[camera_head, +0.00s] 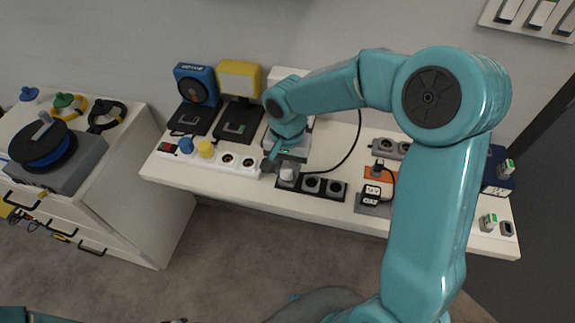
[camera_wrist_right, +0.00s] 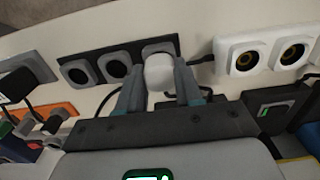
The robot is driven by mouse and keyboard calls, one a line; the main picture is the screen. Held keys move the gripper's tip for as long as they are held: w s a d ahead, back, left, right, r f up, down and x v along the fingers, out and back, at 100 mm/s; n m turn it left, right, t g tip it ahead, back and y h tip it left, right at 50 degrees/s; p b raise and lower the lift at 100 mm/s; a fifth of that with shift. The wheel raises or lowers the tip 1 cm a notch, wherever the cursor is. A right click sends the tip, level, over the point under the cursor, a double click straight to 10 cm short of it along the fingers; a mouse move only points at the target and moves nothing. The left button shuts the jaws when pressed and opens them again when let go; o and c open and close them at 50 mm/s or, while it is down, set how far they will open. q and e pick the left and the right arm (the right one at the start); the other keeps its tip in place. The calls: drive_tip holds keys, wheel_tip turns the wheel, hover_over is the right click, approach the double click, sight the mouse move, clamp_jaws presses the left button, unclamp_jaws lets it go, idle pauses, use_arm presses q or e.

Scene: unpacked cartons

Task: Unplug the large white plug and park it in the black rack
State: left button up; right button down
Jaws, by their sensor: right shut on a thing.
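The large white plug (camera_head: 287,174) is at the leftmost seat of the black rack (camera_head: 324,196) in the head view. My right gripper (camera_head: 286,160) is above it. In the right wrist view, the fingers of the right gripper (camera_wrist_right: 159,88) are closed on both sides of the white plug (camera_wrist_right: 158,72). The plug sits over the grey end seat of the black rack (camera_wrist_right: 97,69); I cannot tell whether it is fully seated. The rack's other two round seats are empty. My left gripper is not in view.
A black cable (camera_head: 349,150) curves behind the rack. A black adapter (camera_head: 371,194) stands to the right. Devices line the back.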

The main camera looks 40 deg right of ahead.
sight(288, 168)
drive_tip(key=shift+f, duration=0.25)
idle(0.4)
drive_tip(key=c, duration=0.7)
unclamp_jaws()
drive_tip(key=shift+o, duration=0.2)
wheel_tip(288, 168, up, 16)
drive_tip(key=p, duration=0.1)
drive_tip(key=shift+r, duration=0.25)
